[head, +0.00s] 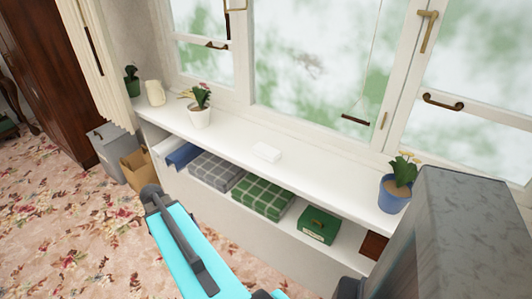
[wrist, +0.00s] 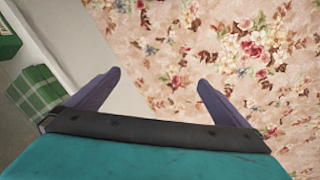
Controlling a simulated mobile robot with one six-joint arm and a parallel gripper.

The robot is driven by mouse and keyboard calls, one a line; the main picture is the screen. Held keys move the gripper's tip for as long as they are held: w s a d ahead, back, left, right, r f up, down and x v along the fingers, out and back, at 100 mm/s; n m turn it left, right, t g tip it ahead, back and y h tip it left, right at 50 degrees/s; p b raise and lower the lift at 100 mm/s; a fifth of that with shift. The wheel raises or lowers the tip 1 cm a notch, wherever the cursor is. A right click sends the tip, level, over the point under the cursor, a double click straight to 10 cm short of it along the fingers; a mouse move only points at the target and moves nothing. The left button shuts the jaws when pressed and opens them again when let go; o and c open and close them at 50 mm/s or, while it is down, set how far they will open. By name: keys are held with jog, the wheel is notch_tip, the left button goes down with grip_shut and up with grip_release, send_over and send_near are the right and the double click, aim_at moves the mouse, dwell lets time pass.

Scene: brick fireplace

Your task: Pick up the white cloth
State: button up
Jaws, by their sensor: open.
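A small folded white cloth (head: 266,152) lies flat on the white window sill shelf (head: 235,137), near its middle in the head view. It is not visible in the wrist view. My gripper (wrist: 158,77) shows in the wrist view with its two dark fingers spread wide apart and nothing between them. It points down over the flowered carpet, beside the shelf unit. In the head view my turquoise arm is in front of the shelf, below and away from the cloth; my fingertips cannot be made out there.
A potted plant (head: 200,108) stands left of the cloth and a blue-potted plant (head: 397,185) at right. The lower shelf holds grey (head: 215,170) and green checked blankets (head: 262,195) and a green box (head: 318,226). The window (head: 310,60) rises behind. The sill around the cloth is clear.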

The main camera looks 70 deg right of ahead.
jog(key=s+d+r+m+h+p, duration=0.1)
jog(key=s+d+r+m, duration=0.2)
jog(key=d+r, duration=0.65)
jog(key=s+d+r+m+h+p, duration=0.1)
jog(key=s+d+r+m, duration=0.25)
jog(key=d+r, duration=0.6)
jog(key=s+d+r+m+h+p, duration=0.1)
jog(key=s+d+r+m, duration=0.4)
jog(key=s+d+r, duration=0.6)
notch_tip(320, 180, up, 4)
jog(key=shift+s+d+r+h, duration=0.25)
jog(key=shift+s+d+h, duration=0.1)
jog(key=shift+s, duration=0.7)
jog(key=shift+f, duration=0.1)
jog(key=p, duration=0.2)
send_over(265, 150)
jog(key=a, duration=0.2)
jog(key=shift+w+f, duration=0.1)
jog(key=shift+f, duration=3.85)
jog(key=shift+w+p+x, duration=0.15)
jog(key=shift+p+x, duration=0.15)
jog(key=shift+x, duration=0.95)
jog(key=shift+w+p+x, duration=0.2)
jog(key=shift+p+x, duration=0.05)
jog(key=shift+x, duration=1.05)
